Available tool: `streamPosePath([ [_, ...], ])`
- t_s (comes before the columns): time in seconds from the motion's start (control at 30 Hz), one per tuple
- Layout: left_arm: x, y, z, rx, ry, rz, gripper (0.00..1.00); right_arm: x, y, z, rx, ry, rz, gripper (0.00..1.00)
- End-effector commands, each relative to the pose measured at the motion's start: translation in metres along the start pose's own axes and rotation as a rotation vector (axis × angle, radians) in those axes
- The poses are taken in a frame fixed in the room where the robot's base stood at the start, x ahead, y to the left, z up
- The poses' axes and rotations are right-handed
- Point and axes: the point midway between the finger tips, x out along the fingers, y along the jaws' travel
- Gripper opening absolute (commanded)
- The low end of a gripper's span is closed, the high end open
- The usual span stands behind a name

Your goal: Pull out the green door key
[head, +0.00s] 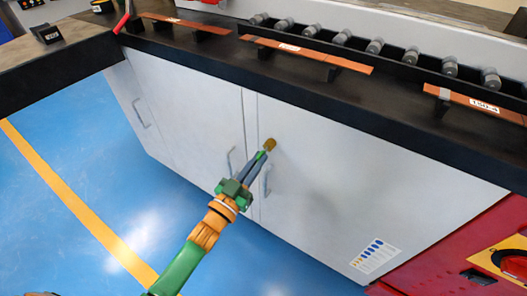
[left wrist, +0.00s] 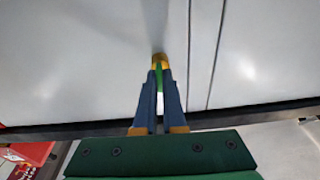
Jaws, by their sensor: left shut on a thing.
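The green door key (head: 261,155) shows as a small green piece between my left fingertips, just in front of the brass lock (head: 270,144) on the white cabinet door (head: 315,180). My left gripper (head: 261,158) is shut on the key, its blue fingers pointing at the lock. In the left wrist view the key (left wrist: 159,80) is a thin green strip between the fingers, and the brass lock (left wrist: 159,58) shows beyond the tips. The fingers hide much of the key, and I cannot tell how far it sits in the lock. My right gripper is not in view.
Metal door handles (head: 230,160) stick out beside the gripper. Above the doors is a black worktop (head: 330,100) with copper bars (head: 305,54) and grey rollers (head: 375,46). A red machine part (head: 470,245) stands at the right.

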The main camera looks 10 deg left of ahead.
Motion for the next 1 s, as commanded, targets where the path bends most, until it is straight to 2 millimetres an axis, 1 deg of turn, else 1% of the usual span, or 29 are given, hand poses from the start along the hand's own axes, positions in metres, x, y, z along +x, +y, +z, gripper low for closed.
streamPosePath([
  [0.5,-0.021,-0.001,-0.005,0.002,0.001,0.0,0.0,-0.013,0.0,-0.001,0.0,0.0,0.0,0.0],
  [0.9,-0.025,-0.001,-0.005,0.002,0.002,0.0,0.0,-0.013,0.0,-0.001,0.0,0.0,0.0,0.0],
  [1.0,-0.035,-0.001,-0.008,0.0,-0.002,0.0,0.0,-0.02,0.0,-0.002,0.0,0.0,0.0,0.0],
])
